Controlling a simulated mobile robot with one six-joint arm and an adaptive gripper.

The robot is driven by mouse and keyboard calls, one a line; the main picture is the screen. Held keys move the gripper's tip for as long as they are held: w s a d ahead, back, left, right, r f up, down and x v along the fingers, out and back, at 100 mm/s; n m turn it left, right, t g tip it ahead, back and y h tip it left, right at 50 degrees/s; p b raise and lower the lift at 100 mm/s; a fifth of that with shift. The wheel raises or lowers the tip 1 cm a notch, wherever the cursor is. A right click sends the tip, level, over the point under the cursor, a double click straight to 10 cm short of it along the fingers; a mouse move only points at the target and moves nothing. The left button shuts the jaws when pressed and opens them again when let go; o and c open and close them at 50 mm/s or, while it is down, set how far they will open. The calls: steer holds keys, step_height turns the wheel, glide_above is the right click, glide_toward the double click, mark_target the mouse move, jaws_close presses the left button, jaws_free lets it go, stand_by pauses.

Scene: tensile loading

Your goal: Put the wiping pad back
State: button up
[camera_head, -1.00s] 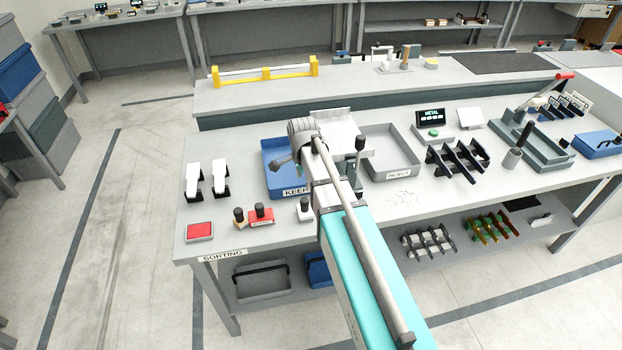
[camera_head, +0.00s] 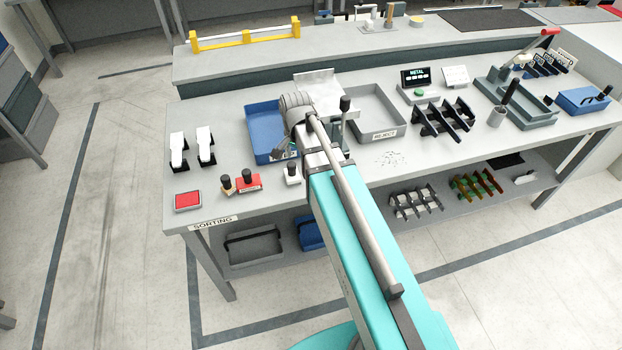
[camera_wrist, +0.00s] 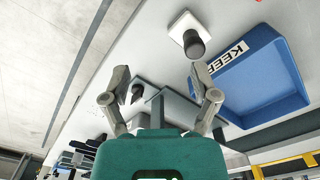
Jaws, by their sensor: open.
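I cannot tell for sure which thing is the wiping pad. A white block with a black knob (camera_head: 292,175) stands upright on the bench in front of the blue KEEP tray (camera_head: 250,136). In the wrist view the same block (camera_wrist: 178,22) is beyond my right finger, apart from it. My gripper (camera_wrist: 157,88) is open with nothing held between its fingers. A grey stand (camera_wrist: 172,104) and a small black-knobbed piece (camera_wrist: 137,93) show below the fingers, with space around them. In the head view my arm hides most of the gripper, over the KEEP tray area.
A grey REJECT tray (camera_head: 397,124) lies right of my arm. Knobbed stamps (camera_head: 248,182) and a red ink pad (camera_head: 188,200) are at front left. Two white devices (camera_head: 205,146) stand behind them. A black rack (camera_head: 443,118) is farther right.

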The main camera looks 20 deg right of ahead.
steer(key=s+d+n, duration=0.1)
steer(key=s+n, duration=0.8)
steer(key=s, duration=0.1)
